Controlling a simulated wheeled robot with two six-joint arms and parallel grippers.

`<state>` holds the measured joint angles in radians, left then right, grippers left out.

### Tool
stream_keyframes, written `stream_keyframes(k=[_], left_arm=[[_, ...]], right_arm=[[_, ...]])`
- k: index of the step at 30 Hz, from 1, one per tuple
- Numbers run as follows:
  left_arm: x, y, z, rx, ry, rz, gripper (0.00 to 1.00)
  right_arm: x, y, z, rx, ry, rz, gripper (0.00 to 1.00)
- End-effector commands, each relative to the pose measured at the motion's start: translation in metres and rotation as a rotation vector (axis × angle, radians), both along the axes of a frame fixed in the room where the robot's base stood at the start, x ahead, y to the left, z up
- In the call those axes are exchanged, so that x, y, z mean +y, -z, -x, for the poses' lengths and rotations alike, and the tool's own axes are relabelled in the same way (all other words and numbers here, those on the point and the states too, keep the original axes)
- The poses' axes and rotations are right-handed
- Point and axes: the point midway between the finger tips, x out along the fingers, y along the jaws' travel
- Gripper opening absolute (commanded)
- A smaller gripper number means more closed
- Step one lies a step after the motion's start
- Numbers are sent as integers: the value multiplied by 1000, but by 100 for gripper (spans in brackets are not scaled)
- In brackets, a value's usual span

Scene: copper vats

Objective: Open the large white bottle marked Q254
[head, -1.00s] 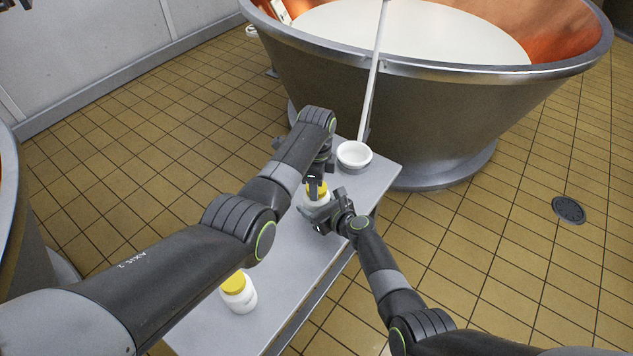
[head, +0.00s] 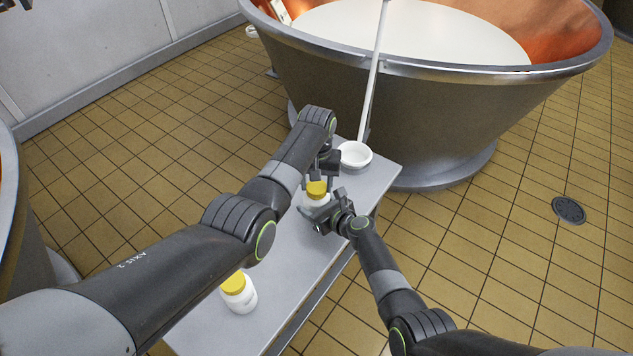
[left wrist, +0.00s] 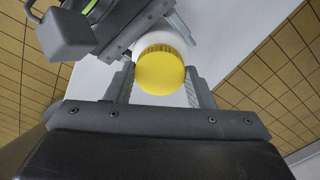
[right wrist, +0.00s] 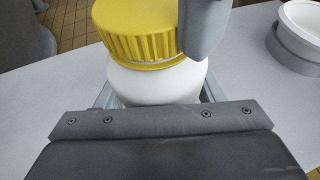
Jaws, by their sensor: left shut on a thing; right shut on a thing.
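A white bottle (head: 312,201) with a yellow ribbed cap (head: 316,187) stands upright on the grey table. My right gripper (head: 324,212) is shut around its white body, which also shows in the right wrist view (right wrist: 155,85). My left gripper (head: 322,178) is above the bottle, shut on the yellow cap; its fingers flank the cap in the left wrist view (left wrist: 160,72). One left finger (right wrist: 205,28) shows beside the cap in the right wrist view. The cap sits on the bottle. No Q254 marking is readable.
A second white bottle (head: 243,299) with a yellow cap stands at the near end of the table (head: 290,262). A white bowl (head: 354,155) is at the far end, close to my left gripper. A large vat (head: 400,115) with a pole stands behind.

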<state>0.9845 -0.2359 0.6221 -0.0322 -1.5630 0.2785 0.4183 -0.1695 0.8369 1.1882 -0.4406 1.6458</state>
Motion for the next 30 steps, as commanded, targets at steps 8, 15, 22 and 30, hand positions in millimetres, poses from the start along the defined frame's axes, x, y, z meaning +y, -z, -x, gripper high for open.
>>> stream_keyframes(k=[8, 15, 22, 30], left_arm=[[-1, -1, 0, 0, -453, 1, 21], [0, -1, 0, -1, -848, 1, 21], [0, -1, -1, -1, -1193, 1, 21], [0, -1, -1, -2, -1320, 1, 21]], right_arm=[[0, 0, 0, -1, 0, 1, 0], [0, 0, 0, -1, 0, 1, 0], [0, 0, 0, 0, -1, 0, 0], [0, 0, 0, 0, -1, 0, 0]])
